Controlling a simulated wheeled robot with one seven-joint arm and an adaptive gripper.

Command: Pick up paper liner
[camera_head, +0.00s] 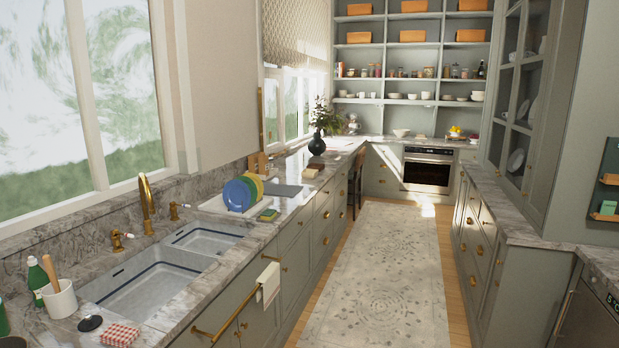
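My gripper is not in view. Nothing shows clearly as a paper liner. A small red-and-white checked item (119,334) lies on the counter at the lower left, in front of the sink; I cannot tell whether it is paper or cloth. A pale cloth (268,284) hangs over the brass rail on the cabinet front below the counter. No rattan basket can be made out with certainty; tan boxes (358,37) stand on the high shelves at the back.
The double sink (150,285) is set in the left marble counter, with a utensil pot (61,300) and green bottle (38,276) beside it. Plates (240,194) stand in a rack beyond. Cabinets (515,285) line the right. The rug-covered aisle (380,280) is clear.

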